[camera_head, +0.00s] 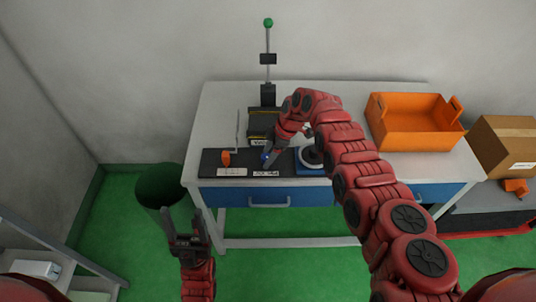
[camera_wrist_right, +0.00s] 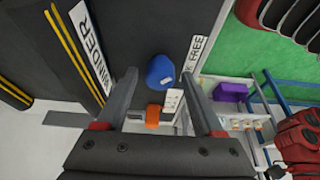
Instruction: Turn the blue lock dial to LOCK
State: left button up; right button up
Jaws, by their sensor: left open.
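The blue lock dial (camera_wrist_right: 160,72) is a rounded knob with a small white mark, on a dark panel (camera_wrist_right: 125,30). It also shows in the head view (camera_head: 265,157), mostly hidden by my right gripper (camera_head: 270,160). In the right wrist view the open fingers of the right gripper (camera_wrist_right: 158,75) lie either side of the dial, with a gap showing on each side. I cannot tell how deep they reach around it. A label beside the dial reads "K FREE", its start hidden by a finger. My left gripper (camera_head: 188,238) is open and empty, in front of the table.
An orange part (camera_head: 226,158) stands left of the dial on the panel. A round-topped device on a blue base (camera_head: 312,170) is right of it, under my arm. A machine with a tall green-knobbed lever (camera_head: 268,60) stands behind. An orange crate (camera_head: 415,125) is at the right.

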grip_shut()
